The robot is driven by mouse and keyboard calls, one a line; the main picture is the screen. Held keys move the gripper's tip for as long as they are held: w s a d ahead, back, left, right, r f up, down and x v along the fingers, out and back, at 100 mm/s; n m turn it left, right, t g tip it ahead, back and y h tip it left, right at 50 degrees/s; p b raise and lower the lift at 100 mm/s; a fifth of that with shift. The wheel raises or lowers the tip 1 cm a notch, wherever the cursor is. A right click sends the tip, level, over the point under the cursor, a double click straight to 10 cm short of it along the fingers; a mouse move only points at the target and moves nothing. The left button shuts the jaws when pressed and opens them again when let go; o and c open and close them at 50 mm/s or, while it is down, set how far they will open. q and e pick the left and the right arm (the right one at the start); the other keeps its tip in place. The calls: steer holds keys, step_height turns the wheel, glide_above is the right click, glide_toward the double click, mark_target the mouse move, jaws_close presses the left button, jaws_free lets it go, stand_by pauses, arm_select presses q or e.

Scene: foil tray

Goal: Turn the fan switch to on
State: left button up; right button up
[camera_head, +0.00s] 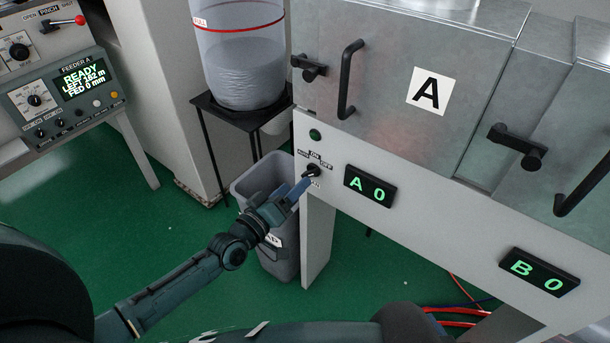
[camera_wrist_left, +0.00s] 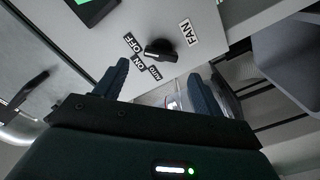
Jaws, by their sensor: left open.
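The fan switch (camera_head: 313,170) is a small black rotary knob on the white front panel, left of the A 0 display. In the left wrist view the knob (camera_wrist_left: 160,49) sits among labels OFF, ON and AUTO, with a FAN label (camera_wrist_left: 189,33) on its other side. I cannot tell for certain which label it points at. My left gripper (camera_head: 303,184) is at the panel, its blue fingers close to the knob and partly covering it. In the left wrist view the gripper (camera_wrist_left: 158,80) is open, with the knob ahead of the gap between its fingers. Contact is not visible.
A dark green lamp (camera_head: 315,134) is above the switch. The A 0 display (camera_head: 370,187) is to its right; door A (camera_head: 385,90) with a black handle is above. A grey bin (camera_head: 283,262) stands below, beside the panel leg. A pellet hopper (camera_head: 240,60) is behind.

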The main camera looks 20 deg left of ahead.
mark_target(306, 174)
arm_select(q)
steer(key=x, duration=0.5)
steer(key=shift+w+d, duration=0.15)
steer(key=shift+w, duration=0.2)
steer(key=shift+c, duration=0.3)
steer(key=c, duration=0.9)
